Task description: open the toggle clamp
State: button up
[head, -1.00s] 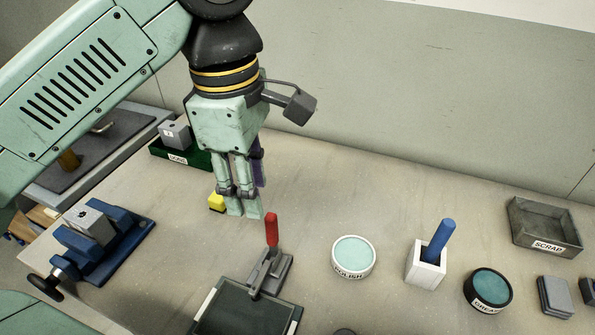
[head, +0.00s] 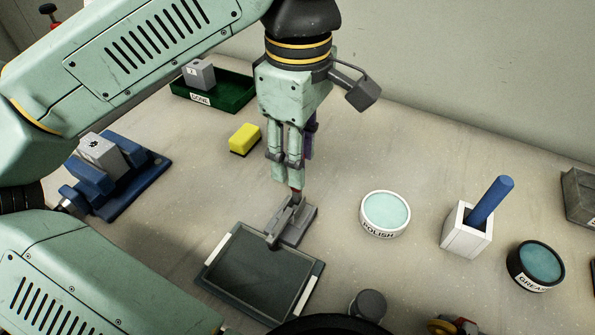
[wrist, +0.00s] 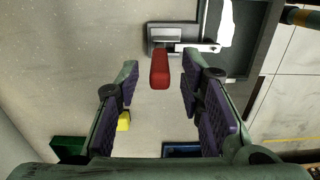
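The toggle clamp (head: 293,226) is a grey metal piece at the edge of a dark framed plate (head: 212,258). Its red handle stands up from it; in the head view my fingers hide most of it. In the wrist view the red handle (wrist: 160,70) shows whole, with the grey clamp base (wrist: 165,35) beyond it. My gripper (head: 294,170) is right above the clamp, pointing down. In the wrist view my gripper (wrist: 158,82) is open, its purple-padded fingers on either side of the handle with gaps on both sides.
A yellow block (head: 245,139) lies left of my gripper, before the green DONE tray (head: 240,92). A blue vise (head: 120,180) stands at left. The POLISH tub (head: 385,214), a white holder with a blue stick (head: 467,230) and a GREASE tub (head: 535,266) are right.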

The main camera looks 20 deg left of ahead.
jog(key=shift+f, duration=0.5)
jog(key=shift+r, duration=0.1)
jog(key=shift+c, duration=0.5)
grip_shut()
